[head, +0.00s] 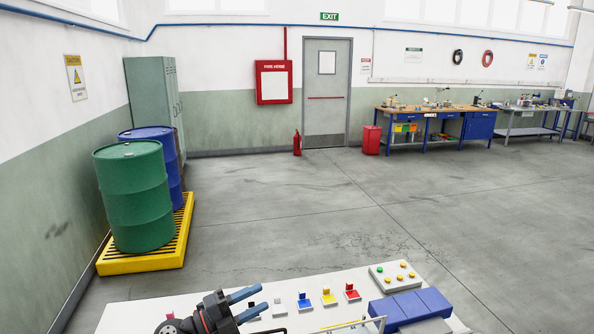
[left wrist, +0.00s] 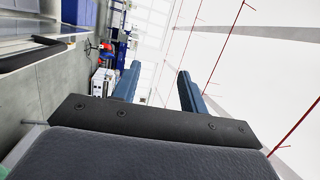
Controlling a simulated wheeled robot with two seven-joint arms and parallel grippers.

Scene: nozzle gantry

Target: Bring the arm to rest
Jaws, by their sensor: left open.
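My left gripper (head: 247,304) is at the bottom of the head view, above the left part of a white bench panel. Its two blue fingers point right and are apart, with nothing between them. In the left wrist view, the same gripper (left wrist: 157,85) shows its fingers spread and empty, against the far wall and ceiling. The left arm behind the gripper is mostly cut off by the lower edge of the head view. My right gripper is in neither view.
The white panel (head: 130,316) carries blue (head: 304,301), yellow (head: 328,298) and red (head: 351,292) switches, a button box (head: 396,275) and blue blocks (head: 420,304). Green (head: 134,197) and blue drums stand on a yellow pallet (head: 150,258) at left. Open floor lies beyond.

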